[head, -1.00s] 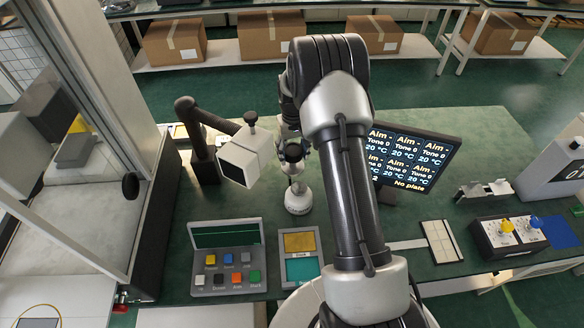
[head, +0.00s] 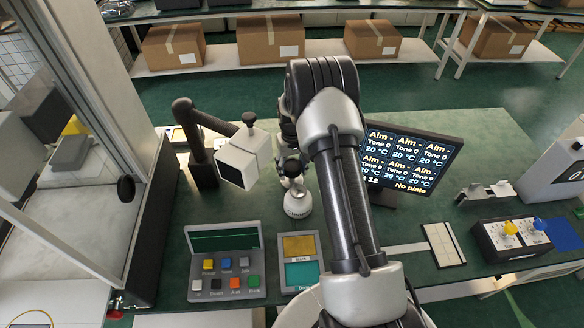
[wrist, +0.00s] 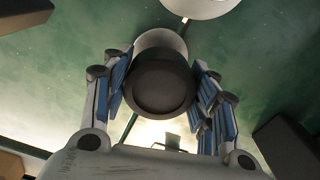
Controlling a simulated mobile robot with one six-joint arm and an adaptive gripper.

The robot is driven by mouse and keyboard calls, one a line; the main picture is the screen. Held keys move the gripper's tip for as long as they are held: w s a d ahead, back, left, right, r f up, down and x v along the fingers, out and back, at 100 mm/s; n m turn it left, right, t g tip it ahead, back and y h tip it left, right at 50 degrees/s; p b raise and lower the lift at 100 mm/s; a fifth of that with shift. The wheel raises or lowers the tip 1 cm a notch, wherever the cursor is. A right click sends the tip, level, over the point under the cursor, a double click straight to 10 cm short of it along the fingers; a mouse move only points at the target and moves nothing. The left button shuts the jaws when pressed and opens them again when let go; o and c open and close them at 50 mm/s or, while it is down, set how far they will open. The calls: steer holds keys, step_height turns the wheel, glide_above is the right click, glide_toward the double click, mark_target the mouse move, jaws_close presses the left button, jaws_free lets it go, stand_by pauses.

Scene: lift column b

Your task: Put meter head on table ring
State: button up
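A pale cylinder with a dark round near end (wrist: 160,88) lies between the blue finger pads of my gripper (wrist: 162,75) in the wrist view. I take it as the meter head. The pads lie close along both its sides and look shut on it. In the head view my gripper (head: 291,160) points down over the table, left of my forearm. A white round piece with small lettering (head: 297,203) is just below it. I cannot tell whether this piece is the table ring or part of the meter head.
A white box-shaped unit with a dark face (head: 243,160) hangs on a black post close to the left. A monitor (head: 412,158) stands to the right, partly behind my arm. A keypad (head: 226,265) and a two-colour plate (head: 300,262) lie in front.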

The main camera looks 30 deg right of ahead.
steer(key=o, duration=0.4)
steer(key=shift+o, duration=0.2)
